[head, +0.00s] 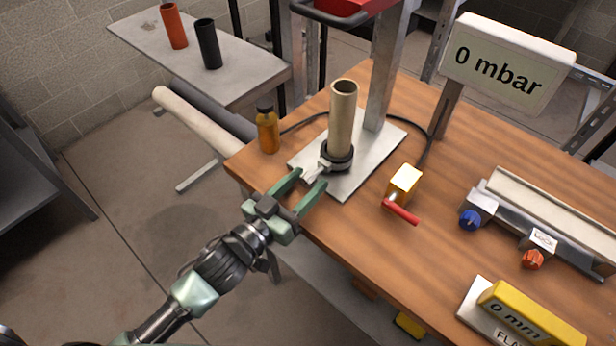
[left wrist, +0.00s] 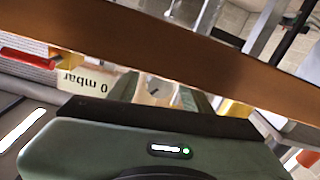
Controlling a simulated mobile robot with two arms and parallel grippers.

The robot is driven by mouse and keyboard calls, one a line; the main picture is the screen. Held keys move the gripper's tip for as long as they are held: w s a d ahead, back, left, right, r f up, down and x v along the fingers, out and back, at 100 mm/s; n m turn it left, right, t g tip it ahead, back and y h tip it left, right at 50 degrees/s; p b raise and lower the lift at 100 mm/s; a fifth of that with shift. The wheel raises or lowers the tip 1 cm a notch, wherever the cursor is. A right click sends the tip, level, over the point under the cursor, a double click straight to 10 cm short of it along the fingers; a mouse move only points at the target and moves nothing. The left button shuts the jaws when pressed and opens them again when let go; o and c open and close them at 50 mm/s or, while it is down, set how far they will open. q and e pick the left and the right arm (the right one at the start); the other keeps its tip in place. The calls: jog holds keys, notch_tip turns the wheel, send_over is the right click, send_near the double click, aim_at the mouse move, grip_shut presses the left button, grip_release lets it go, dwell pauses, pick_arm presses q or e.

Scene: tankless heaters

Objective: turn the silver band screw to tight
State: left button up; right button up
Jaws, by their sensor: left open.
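The silver band screw (head: 316,172) sticks out toward my left gripper from the dark band (head: 338,157) around the foot of an upright tan tube (head: 343,115). My left gripper (head: 311,178) is open, its green fingers reaching over the table edge with tips on either side of the screw, holding nothing. In the left wrist view, a pale piece with a dark slot-like mark (left wrist: 156,91), apparently the screw's end, shows between the fingers. Whether the fingers touch it I cannot tell. My right gripper is not in view.
The tube stands on a metal plate (head: 370,163) on the wooden table (head: 450,255). An amber bottle (head: 267,130) stands just left of it. A yellow valve block with a red lever (head: 402,212) is to the right. A display (head: 507,65) reads 0 mbar.

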pick_arm(q)
jog(key=shift+w+d, duration=0.25)
jog(key=shift+w, duration=0.2)
grip_shut()
jog(key=shift+r+m+p, duration=0.15)
jog(key=shift+m+p, duration=0.2)
jog(key=shift+m, duration=1.05)
grip_release()
